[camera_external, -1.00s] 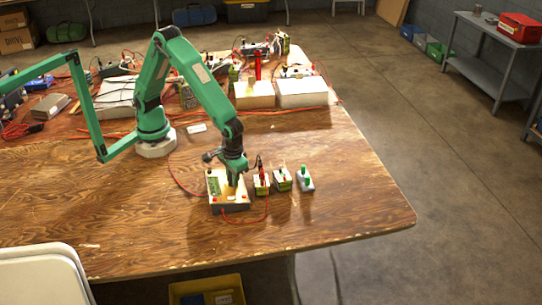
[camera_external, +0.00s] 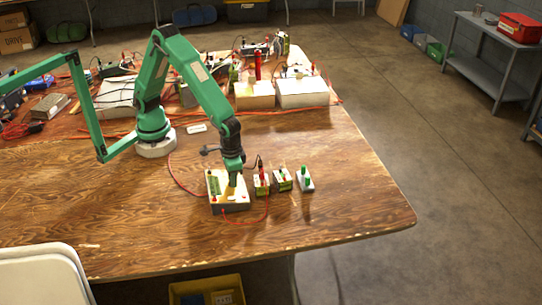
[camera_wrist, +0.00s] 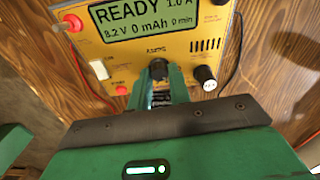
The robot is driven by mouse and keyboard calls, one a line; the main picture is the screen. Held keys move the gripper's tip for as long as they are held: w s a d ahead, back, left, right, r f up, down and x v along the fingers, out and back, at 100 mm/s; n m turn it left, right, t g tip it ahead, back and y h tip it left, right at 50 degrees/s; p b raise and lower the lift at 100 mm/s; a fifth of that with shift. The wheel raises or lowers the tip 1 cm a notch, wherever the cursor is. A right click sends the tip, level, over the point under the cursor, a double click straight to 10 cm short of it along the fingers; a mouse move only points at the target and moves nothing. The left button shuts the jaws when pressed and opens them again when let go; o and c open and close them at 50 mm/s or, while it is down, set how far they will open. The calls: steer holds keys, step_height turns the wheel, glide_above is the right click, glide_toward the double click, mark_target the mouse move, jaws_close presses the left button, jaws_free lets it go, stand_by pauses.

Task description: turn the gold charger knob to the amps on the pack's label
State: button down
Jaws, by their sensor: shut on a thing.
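The gold charger (camera_wrist: 235,65) fills the upper part of the wrist view and sits on the wooden table in the external view (camera_external: 215,197). Its screen (camera_wrist: 140,20) reads READY, 1.0 A, 8.2 V, 0 mAh, 0 min. The black amps knob (camera_wrist: 158,69) is below the screen. My gripper (camera_wrist: 160,80) is shut on this knob and hides its lower part; in the external view my gripper (camera_external: 233,181) points down onto the charger. A pack (camera_external: 261,185) with red leads stands just right of the charger. Its label is too small to read.
Another pack (camera_external: 281,181) and a small block with a green top (camera_external: 305,182) stand farther right. Red leads loop around the charger. The front table is clear.

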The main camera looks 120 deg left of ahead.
steer(key=c, duration=1.3)
jaws_free()
steer(key=shift+w+r, duration=0.15)
steer(key=shift+r, duration=3.75)
